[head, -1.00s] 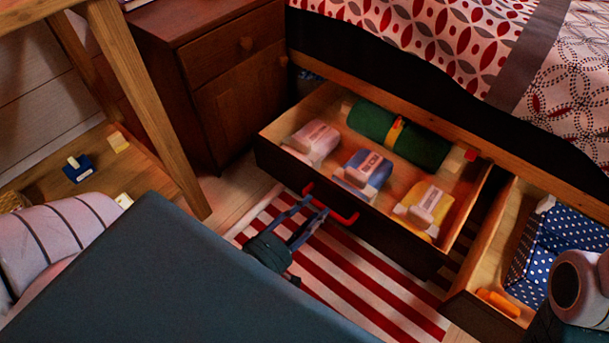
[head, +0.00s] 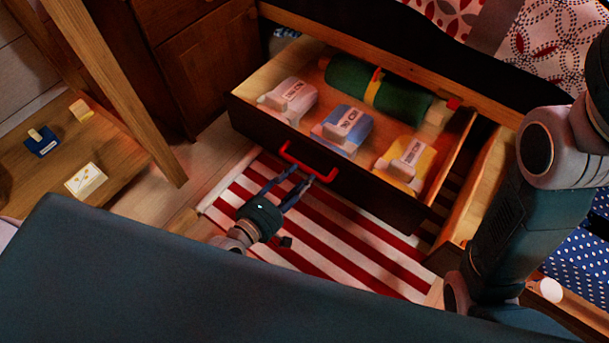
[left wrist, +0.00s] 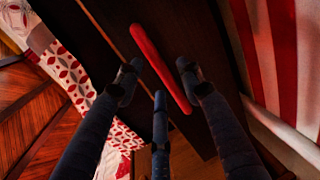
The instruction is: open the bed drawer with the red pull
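The bed drawer (head: 376,193) with the red pull (head: 308,163) is pulled out from under the bed, its inside in plain view. My left gripper (head: 298,176) is in front of the drawer, low over the striped rug, with its fingers pointing at the pull. In the left wrist view the red pull (left wrist: 160,68) runs across the dark drawer front, just beyond the spread fingers (left wrist: 158,85). The fingers are open, with nothing held between them. A small gap to the pull seems to show. The right arm is at the right; its gripper is not in view.
The drawer holds a green roll (head: 378,90) and pink (head: 288,98), blue (head: 342,130) and yellow (head: 404,160) packs. A second open drawer (head: 470,195) is to its right, partly behind my right arm. A nightstand (head: 200,70) and a wooden table leg (head: 120,95) stand left.

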